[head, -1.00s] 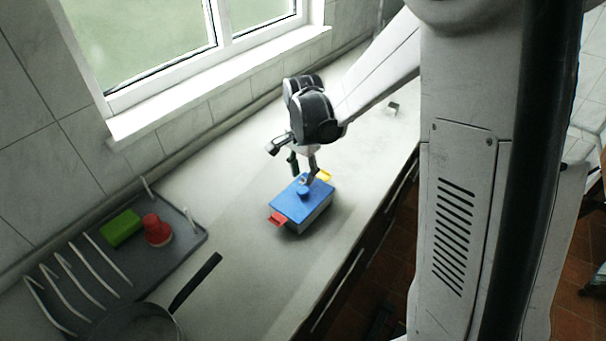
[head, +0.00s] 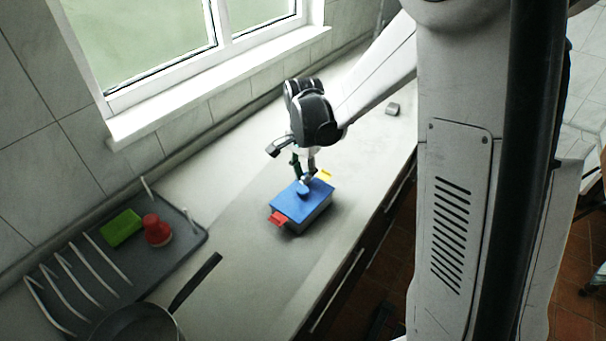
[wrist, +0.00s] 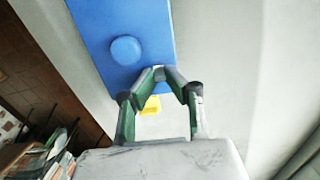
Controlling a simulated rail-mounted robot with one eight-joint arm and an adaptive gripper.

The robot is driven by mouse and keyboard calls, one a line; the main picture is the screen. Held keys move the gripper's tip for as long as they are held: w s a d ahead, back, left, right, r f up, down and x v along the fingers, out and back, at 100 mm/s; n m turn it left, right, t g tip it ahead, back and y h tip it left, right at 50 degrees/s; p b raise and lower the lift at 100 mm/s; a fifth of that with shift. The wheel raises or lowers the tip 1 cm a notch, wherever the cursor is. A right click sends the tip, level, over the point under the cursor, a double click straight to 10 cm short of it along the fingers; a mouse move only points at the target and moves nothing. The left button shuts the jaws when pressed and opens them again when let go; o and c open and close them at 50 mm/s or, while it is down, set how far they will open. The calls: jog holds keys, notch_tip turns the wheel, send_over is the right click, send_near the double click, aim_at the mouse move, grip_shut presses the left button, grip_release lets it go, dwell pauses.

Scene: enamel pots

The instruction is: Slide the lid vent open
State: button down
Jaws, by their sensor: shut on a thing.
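A pot (head: 312,217) with a pale body stands on the counter. Its flat blue lid (head: 290,208) has a round blue knob, which also shows in the wrist view (wrist: 125,50). A red handle (head: 278,219) sticks out at the near left end and a yellow handle (head: 325,175) at the far end. My gripper (head: 304,174) is over the lid's far end, beyond the knob. In the wrist view my fingertips (wrist: 159,73) meet at the lid's edge, near the yellow handle (wrist: 151,105). They are shut on the lid vent, which the fingertips hide.
A grey dish rack (head: 190,243) at left holds a green block (head: 121,228) and a red object (head: 157,230). A pan (head: 135,322) stands in front, its handle pointing towards the pot. A small grey block (head: 393,109) lies at the back. The counter around the pot is clear.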

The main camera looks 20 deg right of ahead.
jog(key=shift+w+d+b, duration=0.45)
jog(key=shift+w+d, duration=0.1)
jog(key=shift+d, duration=0.3)
jog(key=c, duration=1.8)
grip_release()
jog(key=shift+o, duration=0.2)
jog(key=shift+r, duration=0.15)
notch_tip(320, 180, up, 12)
jog(key=s+r+n+t, duration=0.2)
jog(key=s+n, duration=0.3)
jog(key=s, duration=0.6)
jog(key=s+a+r+n+t, duration=0.1)
jog(key=s+n+t, duration=0.4)
jog(key=s, duration=0.7)
jog(key=shift+a+r+n, duration=0.3)
jog(key=shift+r+n, duration=0.1)
jog(key=shift+n, duration=0.3)
